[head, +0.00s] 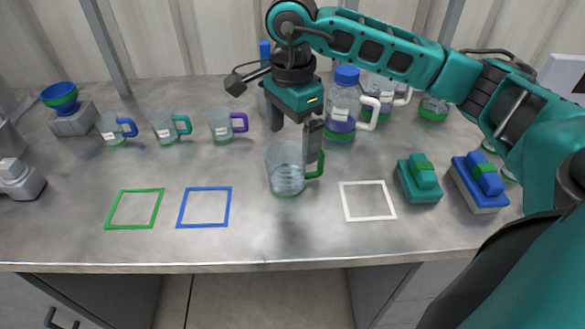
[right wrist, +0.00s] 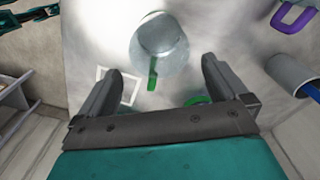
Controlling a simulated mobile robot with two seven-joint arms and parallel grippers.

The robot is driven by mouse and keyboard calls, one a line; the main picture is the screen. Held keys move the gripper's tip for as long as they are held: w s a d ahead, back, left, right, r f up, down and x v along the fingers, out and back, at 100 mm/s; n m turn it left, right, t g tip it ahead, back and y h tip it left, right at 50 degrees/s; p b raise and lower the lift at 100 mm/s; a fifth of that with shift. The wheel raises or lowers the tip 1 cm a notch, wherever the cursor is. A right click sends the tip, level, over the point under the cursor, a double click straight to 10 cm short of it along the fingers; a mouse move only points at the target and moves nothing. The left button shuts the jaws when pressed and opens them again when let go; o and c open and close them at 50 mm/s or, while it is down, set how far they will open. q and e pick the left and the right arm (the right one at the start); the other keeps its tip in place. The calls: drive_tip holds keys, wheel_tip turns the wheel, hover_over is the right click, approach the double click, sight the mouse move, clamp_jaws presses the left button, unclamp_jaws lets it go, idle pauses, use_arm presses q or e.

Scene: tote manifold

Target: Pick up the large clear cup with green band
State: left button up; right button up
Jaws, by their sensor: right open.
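A large clear cup (head: 286,178) with a green handle stands upright on the grey worktop, near the middle, with a faint green tint at its base. In the right wrist view the cup (right wrist: 160,38) is ahead of the fingers, its green handle pointing toward the gripper. My right gripper (head: 294,130) is open above and just behind the cup, one finger overlapping the handle side in the picture. In the wrist view the fingers (right wrist: 165,74) are spread wide with nothing held between them.
Small mugs with blue (head: 113,129), teal (head: 168,128) and purple (head: 226,125) handles stand behind left. A blue-capped bottle (head: 342,112) stands behind right. Green (head: 134,209), blue (head: 204,207) and white (head: 367,201) outlined squares lie in front. Teal (head: 419,182) and blue (head: 480,184) blocks sit right.

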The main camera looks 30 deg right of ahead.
wheel_tip(320, 180, down, 8)
drive_tip(key=shift+a+f, duration=0.1)
drive_tip(key=shift+a, duration=0.05)
idle(0.3)
drive_tip(key=c, duration=1.1)
drive_tip(key=shift+w, duration=0.1)
